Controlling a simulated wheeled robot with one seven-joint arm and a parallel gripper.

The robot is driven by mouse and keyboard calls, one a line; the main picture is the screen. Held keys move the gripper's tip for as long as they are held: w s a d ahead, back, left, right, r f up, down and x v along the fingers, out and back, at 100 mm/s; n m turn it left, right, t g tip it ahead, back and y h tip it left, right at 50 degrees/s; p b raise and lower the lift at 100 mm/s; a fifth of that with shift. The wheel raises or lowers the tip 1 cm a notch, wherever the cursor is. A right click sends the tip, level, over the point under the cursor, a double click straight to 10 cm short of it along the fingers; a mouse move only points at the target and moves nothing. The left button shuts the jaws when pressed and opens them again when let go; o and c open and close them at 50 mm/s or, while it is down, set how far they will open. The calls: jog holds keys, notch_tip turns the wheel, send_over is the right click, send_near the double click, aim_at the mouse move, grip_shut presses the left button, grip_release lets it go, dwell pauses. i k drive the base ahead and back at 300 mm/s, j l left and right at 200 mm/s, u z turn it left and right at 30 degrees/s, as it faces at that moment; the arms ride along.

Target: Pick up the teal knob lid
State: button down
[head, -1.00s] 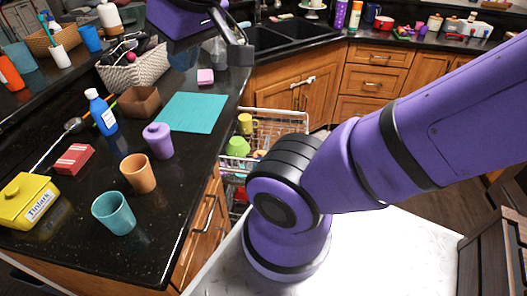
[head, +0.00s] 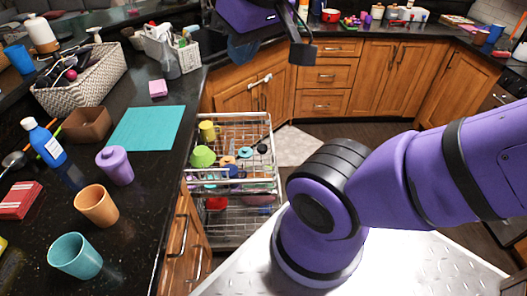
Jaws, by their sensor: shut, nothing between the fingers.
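Several dishes lie in the pulled-out dishwasher rack (head: 226,120). A small round teal piece (head: 245,152) among them may be the teal knob lid, and a darker teal round piece (head: 262,148) lies to its right. They are too small to make out a knob for certain. My gripper (head: 303,52) shows partly at the top, dark grey, raised behind the rack in the picture and apart from these pieces. It is shut and empty.
The rack also holds a yellow mug (head: 208,131) and a green bowl (head: 203,156). On the left counter stand a teal cup (head: 75,257), an orange cup (head: 97,206), a purple lidded jar (head: 115,166) and a teal mat (head: 146,128). Floor right of the rack is clear.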

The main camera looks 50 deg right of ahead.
aim_at(245, 153)
jog(key=i+z, duration=0.2)
jog(key=z, duration=0.65)
jog(key=l+u, duration=0.2)
jog(key=u, duration=0.9)
jog(key=j+u, duration=0.2)
jog(key=u, duration=0.6)
jog(key=l+z, duration=0.2)
jog(key=k+l+z, duration=0.1)
jog(key=l+z, duration=0.15)
